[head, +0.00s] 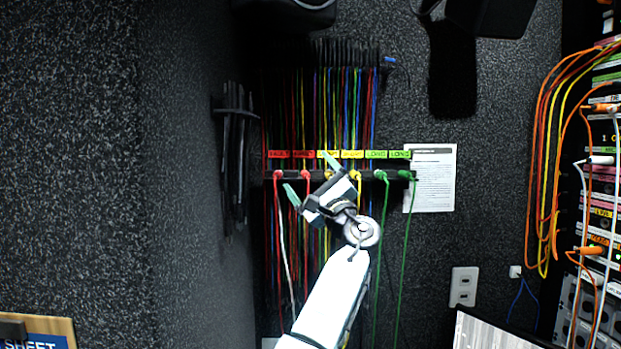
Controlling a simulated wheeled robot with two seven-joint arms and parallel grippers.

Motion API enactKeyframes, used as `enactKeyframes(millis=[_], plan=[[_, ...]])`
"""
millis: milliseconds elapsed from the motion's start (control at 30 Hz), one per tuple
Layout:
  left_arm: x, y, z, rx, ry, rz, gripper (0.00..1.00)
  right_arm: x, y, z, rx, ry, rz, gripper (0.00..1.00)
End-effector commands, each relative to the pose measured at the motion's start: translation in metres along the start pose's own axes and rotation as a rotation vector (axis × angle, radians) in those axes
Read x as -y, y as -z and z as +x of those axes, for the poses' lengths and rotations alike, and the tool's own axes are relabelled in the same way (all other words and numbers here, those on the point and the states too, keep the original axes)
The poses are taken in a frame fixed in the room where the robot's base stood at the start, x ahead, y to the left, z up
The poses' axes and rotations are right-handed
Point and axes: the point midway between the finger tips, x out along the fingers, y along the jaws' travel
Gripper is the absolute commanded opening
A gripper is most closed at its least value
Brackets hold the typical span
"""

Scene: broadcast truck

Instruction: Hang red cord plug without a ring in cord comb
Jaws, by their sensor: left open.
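The cord comb (342,177) is a dark horizontal bar on the back wall, under red, yellow and green labels. A red plug (278,173) sits at its left end with a red cord hanging below. A second red plug (305,174) sits at the second red label. My left gripper (309,178) is open in front of the comb. Its two green-tipped fingers lie to either side of the second red plug in the picture; I cannot tell whether they touch it. Rings on the plugs are too small to make out. My right gripper is not in view.
Yellow plugs (356,175) and green plugs (380,174) sit along the comb to the right. Many cords hang behind on an upper rack (345,52). Dark cables hang from a hook (235,150) at left. An equipment rack (600,200) with orange cords stands at right.

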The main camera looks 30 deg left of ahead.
Motion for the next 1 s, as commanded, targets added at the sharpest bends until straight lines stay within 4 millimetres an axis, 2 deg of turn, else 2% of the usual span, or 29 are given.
enactKeyframes(millis=[467,1000], plan=[[0.0,0.0,0.0,0.0,0.0,0.0,0.91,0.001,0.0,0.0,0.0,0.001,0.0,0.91],[0.001,-0.011,-0.012,-0.001,0.001,-0.002,0.91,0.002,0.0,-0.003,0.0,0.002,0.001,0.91]])
